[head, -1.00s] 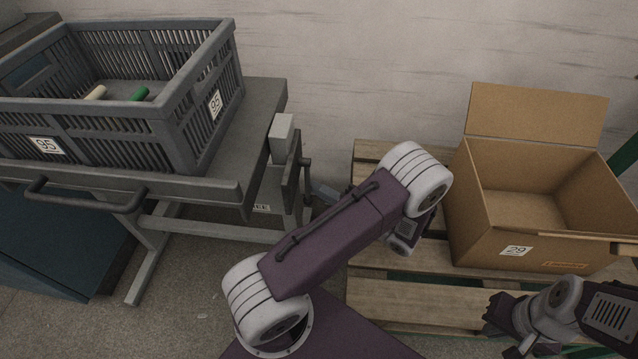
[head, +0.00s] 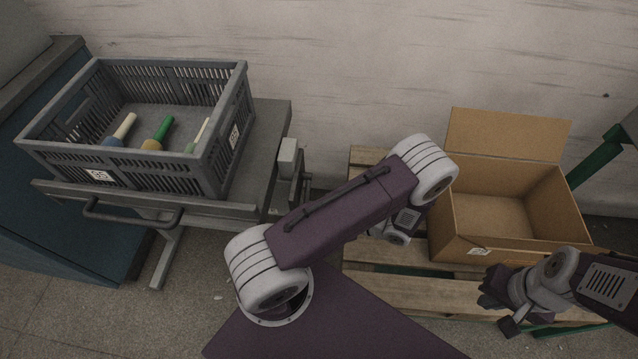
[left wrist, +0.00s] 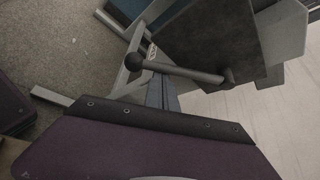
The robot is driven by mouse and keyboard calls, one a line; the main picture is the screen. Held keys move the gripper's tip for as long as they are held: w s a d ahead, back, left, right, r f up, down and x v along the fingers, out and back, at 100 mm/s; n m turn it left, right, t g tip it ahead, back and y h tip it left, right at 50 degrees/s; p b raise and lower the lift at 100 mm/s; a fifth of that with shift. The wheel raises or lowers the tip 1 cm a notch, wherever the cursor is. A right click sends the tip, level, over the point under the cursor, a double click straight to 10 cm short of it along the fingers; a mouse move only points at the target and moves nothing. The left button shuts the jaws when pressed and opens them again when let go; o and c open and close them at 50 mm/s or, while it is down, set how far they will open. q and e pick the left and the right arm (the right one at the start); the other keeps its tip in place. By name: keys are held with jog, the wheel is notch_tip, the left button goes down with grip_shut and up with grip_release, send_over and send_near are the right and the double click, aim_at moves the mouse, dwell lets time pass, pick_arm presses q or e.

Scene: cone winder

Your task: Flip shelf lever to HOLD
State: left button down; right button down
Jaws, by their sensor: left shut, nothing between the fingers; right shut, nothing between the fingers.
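The shelf lever (left wrist: 180,70) is a dark rod with a round knob, beside a dark plate (left wrist: 205,40) in the left wrist view. Its knob end lies left and its pivot right. In the head view the lever (head: 304,183) is small at the stand's right end, partly behind my left arm. My left gripper (left wrist: 160,92) is shut and empty; its fingers point at the rod near the knob. I cannot tell whether they touch. In the head view my left arm hides most of that gripper. My right gripper (head: 488,290) is shut and empty, in front of the cardboard box. No HOLD marking is readable.
A grey crate (head: 200,175) with several yarn cones stands on the metal stand (head: 262,150). An open cardboard box (head: 455,235) sits on a wooden pallet (head: 385,283) at right. A blue cabinet (head: 50,235) is at left. The wall is close behind.

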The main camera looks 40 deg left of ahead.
pick_arm(q)
notch_tip(320, 180, up, 6)
jog(key=s+d+m+g+h+p, duration=0.1)
jog(key=s+m+g+h+p, duration=0.1)
jog(key=p, duration=0.6)
jog(key=shift+m+g+p, duration=0.3)
jog(key=shift+m+g, duration=0.2)
jog(key=shift+m, duration=0.3)
jog(key=shift+r, duration=0.1)
notch_tip(320, 180, down, 4)
jog(key=f+b, duration=0.1)
jog(key=b, duration=0.2)
jog(key=p+v, duration=0.1)
jog(key=v, duration=1)
jog(key=shift+w+r, duration=0.25)
jog(key=shift+r, duration=0.05)
jog(key=shift+a, duration=0.2)
